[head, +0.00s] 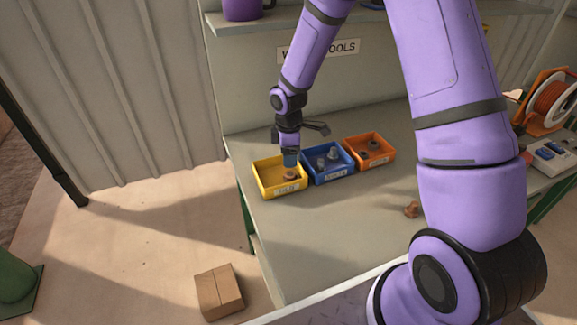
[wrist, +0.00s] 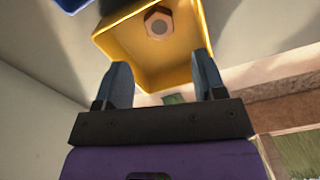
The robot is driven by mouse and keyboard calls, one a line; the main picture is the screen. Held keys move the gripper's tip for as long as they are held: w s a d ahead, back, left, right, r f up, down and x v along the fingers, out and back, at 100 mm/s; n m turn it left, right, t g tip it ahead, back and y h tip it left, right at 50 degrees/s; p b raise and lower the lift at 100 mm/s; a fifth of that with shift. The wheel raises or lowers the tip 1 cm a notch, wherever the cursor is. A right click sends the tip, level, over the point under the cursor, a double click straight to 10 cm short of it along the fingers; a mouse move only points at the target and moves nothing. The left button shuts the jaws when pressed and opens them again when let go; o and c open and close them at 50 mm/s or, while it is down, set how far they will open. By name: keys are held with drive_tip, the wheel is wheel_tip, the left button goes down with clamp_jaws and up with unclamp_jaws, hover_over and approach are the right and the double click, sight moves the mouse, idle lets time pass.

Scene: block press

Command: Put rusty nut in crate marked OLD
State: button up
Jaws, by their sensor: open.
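A yellow crate (head: 269,190) stands on the bench at the left end of a row of three; its label is too small to read surely. A rusty nut (head: 291,177) is inside it. The nut also shows in the wrist view (wrist: 158,24), beyond the fingertips against the yellow inside of the crate. My gripper (wrist: 160,72) is open and empty, with its fingers over the yellow crate and apart from the nut. In the head view my gripper (head: 290,160) is just above the crate. A second rusty-brown piece (head: 411,210) lies on the bench to the right.
A blue crate (head: 333,178) with grey parts and an orange crate (head: 374,163) with dark and brown parts stand right of the yellow one. An orange cable reel (head: 549,101) stands at the far right. The bench front is mostly clear. A cardboard box (head: 218,292) is on the floor.

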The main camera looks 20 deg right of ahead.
drive_tip(key=s+d+r+m+t, duration=0.15)
drive_tip(key=s+r, duration=0.25)
drive_tip(key=r, duration=0.4)
drive_tip(key=s+d+r+m+h, duration=0.1)
drive_tip(key=s+r+m, duration=0.2)
drive_tip(key=r, duration=0.6)
drive_tip(key=s+d+r+m+t, duration=0.1)
drive_tip(key=s+r+m, duration=0.25)
drive_tip(key=r, duration=0.45)
drive_tip(key=s+r+m+t, duration=0.1)
drive_tip(key=s+r+m, duration=0.1)
drive_tip(key=s, duration=0.4)
drive_tip(key=s+d+r+m, duration=0.1)
drive_tip(key=s+r+m, duration=0.1)
drive_tip(key=s+r, duration=0.2)
drive_tip(key=s+r+m+t+y, duration=0.1)
drive_tip(key=s+r+m, duration=0.2)
drive_tip(key=s, duration=0.6)
drive_tip(key=shift+s+d+r+t, duration=0.15)
drive_tip(key=shift+s+d+t, duration=0.05)
drive_tip(key=shift+d+t, duration=0.15)
